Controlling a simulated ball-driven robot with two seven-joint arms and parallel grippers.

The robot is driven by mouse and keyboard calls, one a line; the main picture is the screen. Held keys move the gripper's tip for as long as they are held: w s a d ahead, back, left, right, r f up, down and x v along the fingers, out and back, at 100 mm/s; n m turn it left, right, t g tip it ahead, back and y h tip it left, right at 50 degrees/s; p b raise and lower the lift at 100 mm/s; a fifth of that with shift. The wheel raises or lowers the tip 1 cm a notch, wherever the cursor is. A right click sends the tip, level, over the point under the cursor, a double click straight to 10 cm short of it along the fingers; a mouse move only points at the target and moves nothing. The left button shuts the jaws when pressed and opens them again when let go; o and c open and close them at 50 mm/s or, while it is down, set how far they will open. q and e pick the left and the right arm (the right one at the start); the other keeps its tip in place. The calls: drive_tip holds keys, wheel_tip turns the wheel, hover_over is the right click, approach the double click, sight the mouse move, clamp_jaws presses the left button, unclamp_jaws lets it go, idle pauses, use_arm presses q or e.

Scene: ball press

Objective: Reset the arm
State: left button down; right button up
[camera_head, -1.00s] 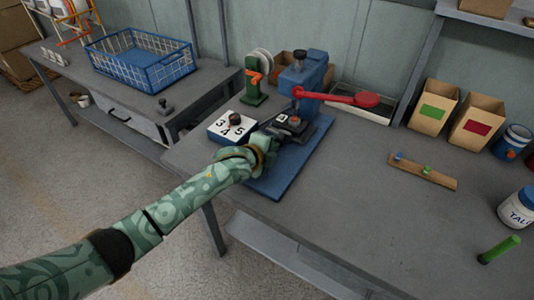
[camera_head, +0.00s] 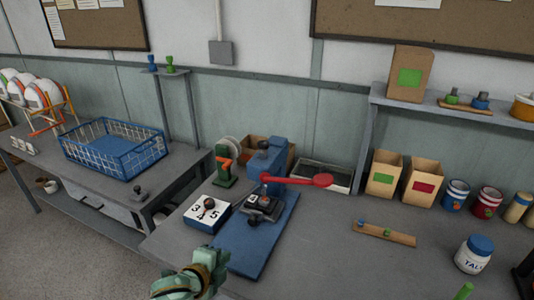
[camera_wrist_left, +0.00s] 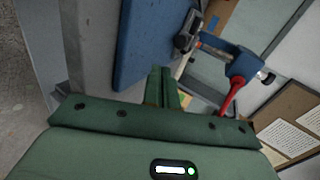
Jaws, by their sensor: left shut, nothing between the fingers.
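My left gripper (camera_wrist_left: 163,88) is shut and empty in the left wrist view, its two green fingers together. In the head view my patterned green left arm (camera_head: 190,278) shows only at the bottom edge, in front of the workbench, and its fingertips are hard to make out. The blue press (camera_head: 268,160) with its red lever (camera_head: 300,181) stands on a blue base board (camera_head: 262,245), apart from the arm. The press also shows in the left wrist view (camera_wrist_left: 243,64). My right gripper is not in view.
A white numbered block (camera_head: 205,216) sits left of the press. A blue wire basket (camera_head: 115,150) stands on the left table. Open boxes with green (camera_head: 384,175) and red labels (camera_head: 421,186), cans and a white jar (camera_head: 473,254) are at the right. The bench's middle right is mostly clear.

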use_arm(q)
drive_tip(key=s+a+n+g+y, duration=0.35)
drive_tip(key=s+a+n, duration=0.4)
drive_tip(key=s, duration=0.55)
drive_tip(key=s+a+n+g+y, duration=0.2)
drive_tip(key=s+a+n+y, duration=0.5)
drive_tip(key=s, duration=0.7)
drive_tip(key=s+d+f+g+h, duration=0.1)
drive_tip(key=s+d+f+h, duration=0.15)
drive_tip(key=f, duration=1.05)
drive_tip(key=s+d+f+g+h, duration=0.1)
drive_tip(key=s+f+g+h, duration=0.2)
drive_tip(key=f, duration=1.1)
drive_tip(key=s+f+n, duration=0.1)
drive_tip(key=s+f, duration=0.5)
drive_tip(key=s, duration=0.4)
drive_tip(key=s+f+n+g+h, duration=0.1)
drive_tip(key=s+f, duration=0.5)
drive_tip(key=s, duration=0.3)
drive_tip(key=shift+s+f, duration=0.4)
